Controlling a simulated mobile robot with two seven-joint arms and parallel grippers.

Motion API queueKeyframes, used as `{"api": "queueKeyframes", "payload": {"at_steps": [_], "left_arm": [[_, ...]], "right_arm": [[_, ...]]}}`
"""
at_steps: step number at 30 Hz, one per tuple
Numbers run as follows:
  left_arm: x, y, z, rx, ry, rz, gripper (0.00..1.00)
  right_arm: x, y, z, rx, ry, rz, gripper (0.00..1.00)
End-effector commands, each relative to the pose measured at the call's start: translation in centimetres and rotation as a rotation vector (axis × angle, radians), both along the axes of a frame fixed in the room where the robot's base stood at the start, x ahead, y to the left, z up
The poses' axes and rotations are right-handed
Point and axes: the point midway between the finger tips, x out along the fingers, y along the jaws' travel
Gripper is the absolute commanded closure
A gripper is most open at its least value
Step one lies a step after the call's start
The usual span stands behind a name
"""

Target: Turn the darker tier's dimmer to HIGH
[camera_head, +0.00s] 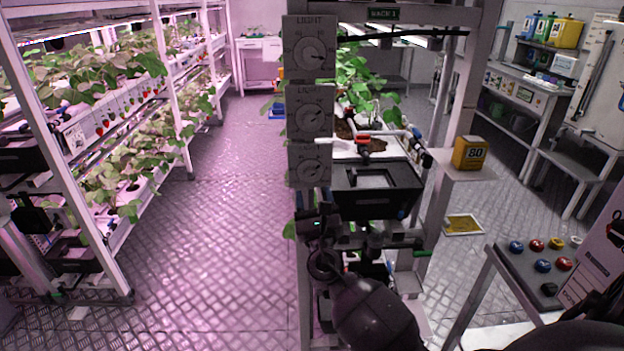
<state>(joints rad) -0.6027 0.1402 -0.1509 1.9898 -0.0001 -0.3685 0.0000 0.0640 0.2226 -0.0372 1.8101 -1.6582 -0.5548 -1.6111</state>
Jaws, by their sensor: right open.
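Three grey LIGHT dimmer panels are stacked on the front post of the middle rack: the top dimmer (309,54), the middle dimmer (311,116) and the bottom dimmer (311,171). My right gripper (317,214), dark with a small green light, is just below the bottom dimmer, apart from the knobs. It is open, its fingers hard to make out. My left gripper is out of view.
The middle rack has green plants (365,95), a black bin (375,190) and pipes with red and blue valves. A yellow box marked 80 (470,153) stands on a side shelf. Planted racks stand at left. The aisle floor (220,240) is clear.

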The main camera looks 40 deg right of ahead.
Motion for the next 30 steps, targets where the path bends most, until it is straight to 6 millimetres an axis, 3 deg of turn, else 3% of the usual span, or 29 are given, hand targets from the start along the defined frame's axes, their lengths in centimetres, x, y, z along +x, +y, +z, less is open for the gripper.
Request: {"api": "queueKeyframes", "payload": {"at_steps": [9, 22, 30], "left_arm": [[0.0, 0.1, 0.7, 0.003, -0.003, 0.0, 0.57], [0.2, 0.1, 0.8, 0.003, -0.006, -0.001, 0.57], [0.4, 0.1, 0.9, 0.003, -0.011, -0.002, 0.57]], "right_arm": [[3.4, -1.7, 1.6, 0.001, 0.0, 0.0, 0.43], [4.0, -2.0, 1.8, 0.002, 0.0, 0.001, 0.43], [4.0, -2.0, 1.8, 0.003, 0.0, 0.001, 0.85]]}}
